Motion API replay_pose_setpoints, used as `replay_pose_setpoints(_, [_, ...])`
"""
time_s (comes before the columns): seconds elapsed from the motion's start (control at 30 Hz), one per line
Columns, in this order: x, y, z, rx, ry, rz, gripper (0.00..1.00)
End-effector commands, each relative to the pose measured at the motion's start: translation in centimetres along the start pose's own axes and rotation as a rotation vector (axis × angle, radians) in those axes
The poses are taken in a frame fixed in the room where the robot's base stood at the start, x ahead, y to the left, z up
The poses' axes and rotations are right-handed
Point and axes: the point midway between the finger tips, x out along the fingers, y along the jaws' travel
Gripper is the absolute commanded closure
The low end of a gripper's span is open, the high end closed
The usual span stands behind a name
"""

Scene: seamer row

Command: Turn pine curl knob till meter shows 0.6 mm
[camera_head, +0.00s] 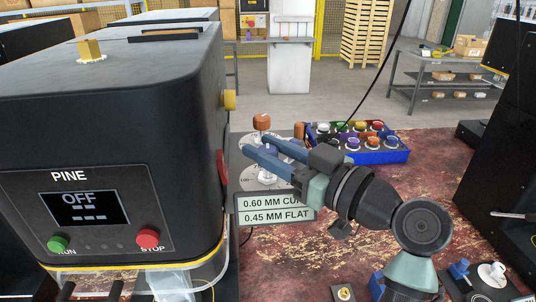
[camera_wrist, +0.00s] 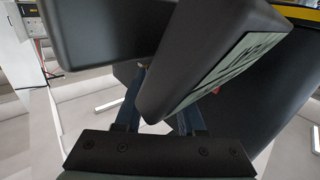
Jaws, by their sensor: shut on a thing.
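The black PINE machine (camera_head: 120,120) fills the left of the head view. Its display (camera_head: 84,207) reads OFF above dashes. Beside it is a grey plate (camera_head: 243,168) with dial markings, carrying an orange knob (camera_head: 262,122), another orange knob (camera_head: 299,131) and a pale knob (camera_head: 267,178). My gripper (camera_head: 257,141) reaches in from the right, its blue fingers closed around a pale knob-like part, partly hidden between them. Which knob it is, I cannot tell. In the wrist view dark boxes hide my fingertips. I see no millimetre reading.
A green button (camera_head: 58,244) and red button (camera_head: 148,238) sit on the machine. A blue tray (camera_head: 385,153) of coloured knobs stands behind my arm.

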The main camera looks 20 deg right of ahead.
Motion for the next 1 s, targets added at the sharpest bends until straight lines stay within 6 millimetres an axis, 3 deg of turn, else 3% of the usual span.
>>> replay_pose_setpoints(0.37, [0.0,0.0,0.0,0.002,-0.001,-0.004,1.0])
replay_pose_setpoints(0.4, [0.0,0.0,0.0,0.002,-0.002,-0.004,0.56])
replay_pose_setpoints(0.53, [0.0,0.0,0.0,0.001,-0.001,-0.004,0.33])
replay_pose_setpoints(0.87, [-0.2,0.0,0.0,0.001,0.0,-0.002,0.31])
replay_pose_setpoints(1.0, [-1.6,0.1,0.2,0.002,0.0,0.0,0.31])
